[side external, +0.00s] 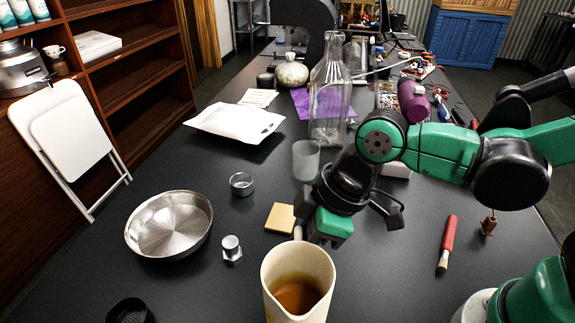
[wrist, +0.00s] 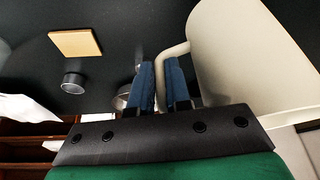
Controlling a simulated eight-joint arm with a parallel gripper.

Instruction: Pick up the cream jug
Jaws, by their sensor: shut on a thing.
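The cream jug (side external: 275,270) stands at the bottom centre of the side view with brown liquid (side external: 297,293) inside. In the wrist view its pale wall (wrist: 250,60) fills the upper right. My gripper (wrist: 160,82) has its two blue fingers closed on the jug's handle (wrist: 170,50), which runs down between them. In the side view, my gripper (side external: 318,236) is just behind the jug at its handle side, and the fingers are mostly hidden. I cannot tell whether the jug's base touches the table.
A tan square block (side external: 280,217), a small metal piece (side external: 231,252), a small glass (side external: 242,184) and a metal pan (side external: 168,225) lie left of my gripper. A frosted cup (side external: 306,160) and tall glass bottle (side external: 330,100) stand behind. A red brush (side external: 447,243) lies right.

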